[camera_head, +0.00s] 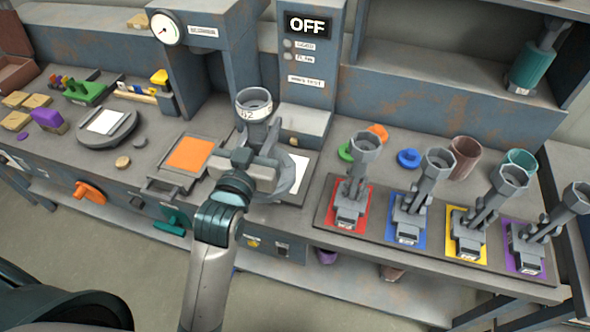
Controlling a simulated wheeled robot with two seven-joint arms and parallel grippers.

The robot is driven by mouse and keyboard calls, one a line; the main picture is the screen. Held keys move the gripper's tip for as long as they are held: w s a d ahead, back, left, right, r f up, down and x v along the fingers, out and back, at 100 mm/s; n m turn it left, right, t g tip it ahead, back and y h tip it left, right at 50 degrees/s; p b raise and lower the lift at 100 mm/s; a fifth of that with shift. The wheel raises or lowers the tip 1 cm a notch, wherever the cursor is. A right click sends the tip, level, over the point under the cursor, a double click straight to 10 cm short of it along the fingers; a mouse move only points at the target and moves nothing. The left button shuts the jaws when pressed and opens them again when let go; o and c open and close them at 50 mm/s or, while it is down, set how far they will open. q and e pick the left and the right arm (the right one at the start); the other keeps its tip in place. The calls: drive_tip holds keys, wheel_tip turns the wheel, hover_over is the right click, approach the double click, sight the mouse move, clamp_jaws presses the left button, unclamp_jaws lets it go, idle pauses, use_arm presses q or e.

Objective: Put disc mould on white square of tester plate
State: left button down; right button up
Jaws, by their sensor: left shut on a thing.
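My left gripper (268,172) reaches in from below and is shut on a grey tool, which I take for the disc mould (256,104). Its round cup, with a white label band, points up. A curved grey piece (292,180) beside the gripper seems to belong to it. The fingertips and the grip are partly hidden. The tool is in front of the tester (305,75), whose display reads OFF. The tester plate's white square (300,168) shows partly behind and right of the gripper. I cannot tell whether the tool touches the plate. My right gripper is not in view.
Several grey tools with cups stand on red (347,222), blue, yellow and purple squares at right. An orange square plate (190,153) lies left of the gripper. A round base with another white square (107,122) is farther left. Coloured pieces and cups lie behind the tools.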

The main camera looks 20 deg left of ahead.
use_arm(q)
drive_tip(key=shift+a, duration=0.1)
drive_tip(key=r, duration=0.1)
drive_tip(key=a+r, duration=0.1)
drive_tip(key=r, duration=0.1)
drive_tip(key=shift+s+a+r+h, duration=0.1)
drive_tip(key=shift+s+a+h, duration=0.05)
drive_tip(key=shift+a+h, duration=0.2)
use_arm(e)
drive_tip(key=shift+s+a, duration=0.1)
use_arm(q)
drive_tip(key=shift+d, duration=0.1)
